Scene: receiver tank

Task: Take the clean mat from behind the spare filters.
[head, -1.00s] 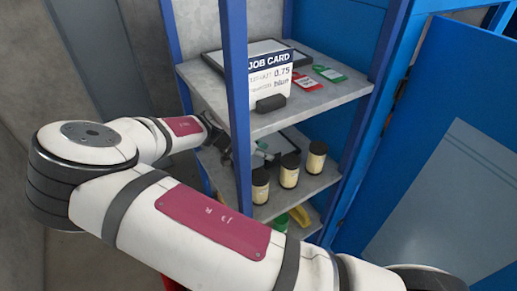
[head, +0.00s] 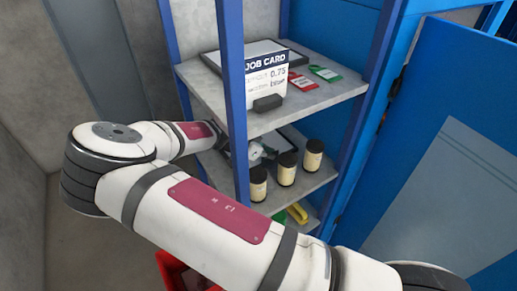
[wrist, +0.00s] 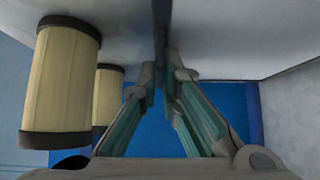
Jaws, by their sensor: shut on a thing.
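The clean mat seems to be the thin dark-edged sheet (wrist: 160,25) seen edge-on between my fingertips in the wrist view. In the head view a flat dark-rimmed piece (head: 291,137) shows behind the filters on the middle shelf; most of it is hidden. My gripper (wrist: 162,85) has its teal fingers closed on the sheet. In the head view my gripper (head: 256,151) is partly hidden by the blue post. Three spare filters, cream with black caps, stand in a row: left (head: 258,184), middle (head: 287,169), right (head: 313,156). Two (wrist: 62,85) (wrist: 107,95) show beside my fingers.
The upper shelf (head: 325,92) holds a job card (head: 266,75), a red tag (head: 302,81) and a green tag (head: 325,73). A blue post (head: 232,100) stands in front of my wrist. Green and yellow items (head: 297,213) lie lower. A red bin (head: 180,272) is on the floor.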

